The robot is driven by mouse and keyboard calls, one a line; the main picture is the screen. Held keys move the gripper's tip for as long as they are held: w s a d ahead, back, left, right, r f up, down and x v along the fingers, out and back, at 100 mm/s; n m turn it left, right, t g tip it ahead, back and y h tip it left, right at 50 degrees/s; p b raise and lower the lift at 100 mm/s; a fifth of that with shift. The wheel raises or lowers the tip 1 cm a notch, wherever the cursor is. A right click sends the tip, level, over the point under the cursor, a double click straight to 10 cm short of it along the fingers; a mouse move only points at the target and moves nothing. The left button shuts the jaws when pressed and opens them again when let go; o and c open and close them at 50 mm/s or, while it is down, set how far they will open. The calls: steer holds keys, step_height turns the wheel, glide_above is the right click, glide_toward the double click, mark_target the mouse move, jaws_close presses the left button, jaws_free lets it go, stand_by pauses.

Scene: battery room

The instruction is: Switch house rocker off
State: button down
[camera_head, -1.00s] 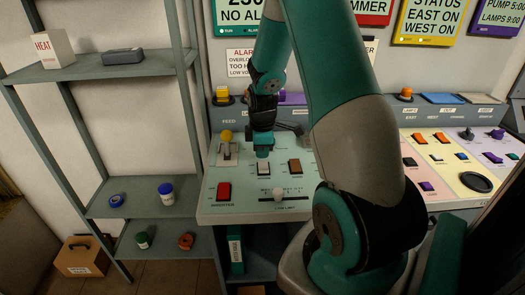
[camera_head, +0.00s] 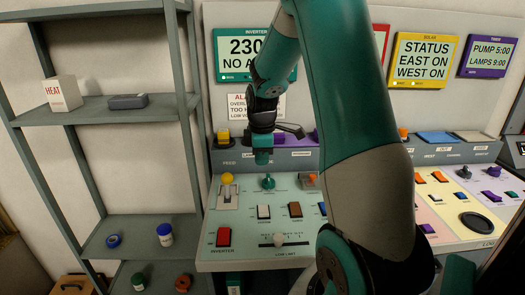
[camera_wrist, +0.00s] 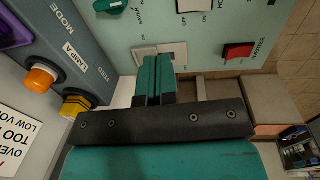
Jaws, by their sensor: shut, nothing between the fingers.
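On the pale green console (camera_head: 240,255) stand a red rocker (camera_head: 223,236) lettered INVERTER, a white rocker (camera_head: 264,211), a brown rocker (camera_head: 294,209) and a blue rocker (camera_head: 322,208). My gripper (camera_head: 262,160) is shut and empty above the back of the console, clear of the rockers. In the wrist view the shut fingertips (camera_wrist: 152,65) show, with the white rocker (camera_wrist: 195,5) and red rocker (camera_wrist: 239,51) beyond.
A teal knob (camera_head: 268,183) lies just below my gripper. A yellow-tipped lever (camera_head: 228,180) stands to its left and a slider (camera_head: 278,239) at the front. Lamps and displays line the back wall. A grey shelf (camera_head: 120,108) stands left. My arm hides the console's right part.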

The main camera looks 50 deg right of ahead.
step_height(320, 180, up, 2)
steer(key=shift+w+d+r, duration=0.15)
stand_by(0.6)
steer(key=s+a+r+y, duration=0.1)
steer(key=a+r, duration=0.2)
steer(key=a, duration=0.7)
steer(key=s+a+r+y, duration=0.1)
steer(key=a+r, duration=0.1)
steer(key=a, duration=0.8)
steer(key=s+a+r+m+y, duration=0.1)
steer(key=s+a+r+y, duration=0.1)
steer(key=s+a, duration=1.4)
steer(key=shift+s+a+r+m+g+y, duration=0.3)
steer(key=shift+s+r+m+g+y, duration=0.1)
steer(key=shift+s+y, duration=0.15)
